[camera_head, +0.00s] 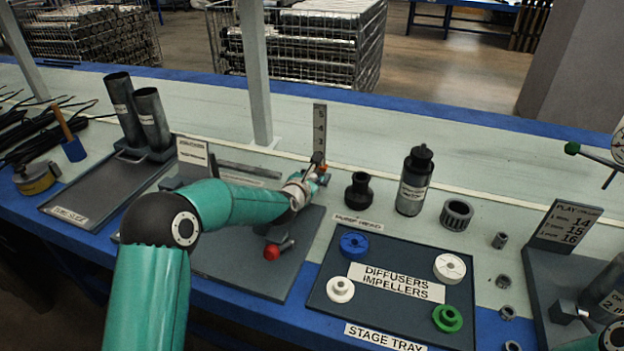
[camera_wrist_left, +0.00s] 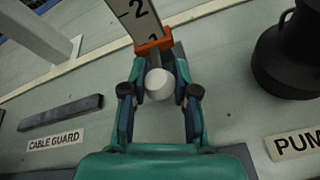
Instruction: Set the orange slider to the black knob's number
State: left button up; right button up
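The orange slider (camera_head: 323,168) sits low on an upright numbered scale (camera_head: 319,128) behind the left work plate. In the left wrist view the orange slider (camera_wrist_left: 153,45) wraps the scale (camera_wrist_left: 135,16) just at the 1, with the 2 above it. A white round knob (camera_wrist_left: 160,84) sticks out from the slider. My left gripper (camera_wrist_left: 159,95) is open, its fingers on either side of the white knob with visible gaps. In the head view, my left gripper (camera_head: 312,178) partly covers the slider. I cannot make out a black knob with a number.
A red-knobbed lever (camera_head: 271,252) stands in front of my left forearm. A stage tray (camera_head: 400,318) with several coloured discs lies to the right. A black pump housing (camera_head: 358,191) and black bottle (camera_head: 413,182) stand near the scale. A cable guard strip (camera_wrist_left: 60,112) lies left of it.

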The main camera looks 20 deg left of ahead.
pick_arm(q)
jog(key=o, duration=0.4)
jog(key=shift+d+f, duration=0.1)
jog(key=shift+f, duration=0.25)
jog(key=shift+o, duration=0.2)
jog(key=shift+r, duration=0.1)
jog(key=shift+s, duration=0.1)
jog(key=v, duration=1.1)
jog(key=shift+s+r, duration=0.15)
jog(key=shift+s, duration=0.25)
jog(key=shift+r, duration=0.1)
